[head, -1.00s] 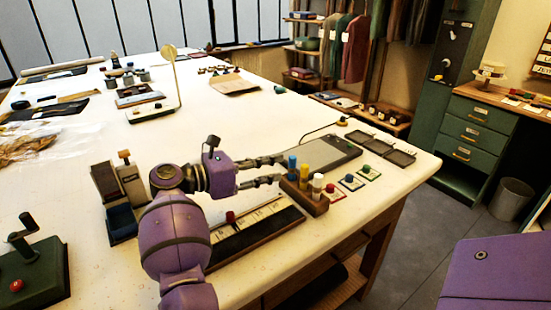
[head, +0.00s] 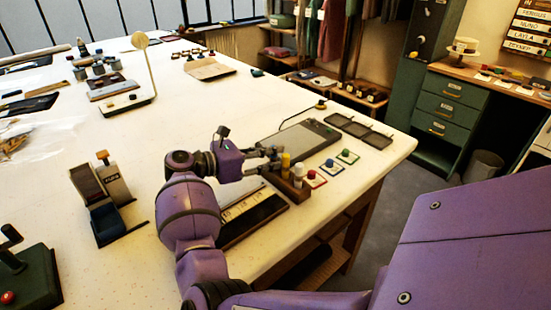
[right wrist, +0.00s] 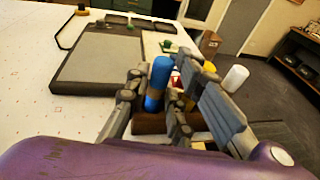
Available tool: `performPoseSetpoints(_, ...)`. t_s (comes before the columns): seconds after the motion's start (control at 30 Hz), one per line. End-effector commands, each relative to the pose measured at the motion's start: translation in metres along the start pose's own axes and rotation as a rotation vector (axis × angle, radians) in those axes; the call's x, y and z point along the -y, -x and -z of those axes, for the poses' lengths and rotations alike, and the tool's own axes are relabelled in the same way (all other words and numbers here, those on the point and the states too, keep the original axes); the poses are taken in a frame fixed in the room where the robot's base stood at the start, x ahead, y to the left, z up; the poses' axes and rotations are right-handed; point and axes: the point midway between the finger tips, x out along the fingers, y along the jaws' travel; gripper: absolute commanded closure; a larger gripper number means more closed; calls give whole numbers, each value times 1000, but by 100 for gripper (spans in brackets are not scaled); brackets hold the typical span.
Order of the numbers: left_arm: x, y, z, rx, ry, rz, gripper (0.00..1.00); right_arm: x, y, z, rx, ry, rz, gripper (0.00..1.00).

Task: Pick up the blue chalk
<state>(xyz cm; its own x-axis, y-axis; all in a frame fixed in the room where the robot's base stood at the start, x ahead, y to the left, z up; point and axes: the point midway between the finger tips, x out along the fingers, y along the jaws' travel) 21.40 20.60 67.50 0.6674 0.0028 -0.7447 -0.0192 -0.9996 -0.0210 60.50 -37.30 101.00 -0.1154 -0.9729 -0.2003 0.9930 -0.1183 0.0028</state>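The blue chalk (right wrist: 158,85) is an upright blue stick in the right wrist view, standing in a dark wooden block. In the head view the block (head: 291,188) is at the table's near right edge, and my right gripper's fingers largely hide the blue chalk. My right gripper (head: 272,160) is level at the block, with its fingers on either side of the blue chalk. They look open; contact cannot be told for sure. A yellow chalk (head: 285,164) and a white chalk (head: 299,175) stand beside it in the block. My left gripper is not in view.
A grey slate-like panel (head: 302,142) lies behind the block, with small dark trays (head: 360,131) beyond. Cards with coloured pieces (head: 331,168) lie right of the block. A dark strip with labels (head: 250,215) lies in front. The table's middle is clear.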

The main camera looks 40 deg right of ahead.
Motion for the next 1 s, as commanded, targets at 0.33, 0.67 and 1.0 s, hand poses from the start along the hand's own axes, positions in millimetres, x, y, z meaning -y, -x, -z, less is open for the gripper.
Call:
performPoseSetpoints(0.33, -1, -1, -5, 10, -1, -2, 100, 0, 0, 2, 0, 3, 0, 100)
performPoseSetpoints(0.67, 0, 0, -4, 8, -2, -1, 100, 0, 1, -2, 1, 1, 0, 100)
performPoseSetpoints(1.0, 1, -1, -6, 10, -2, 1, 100, 9, 19, -40, 0, -1, -2, 100)
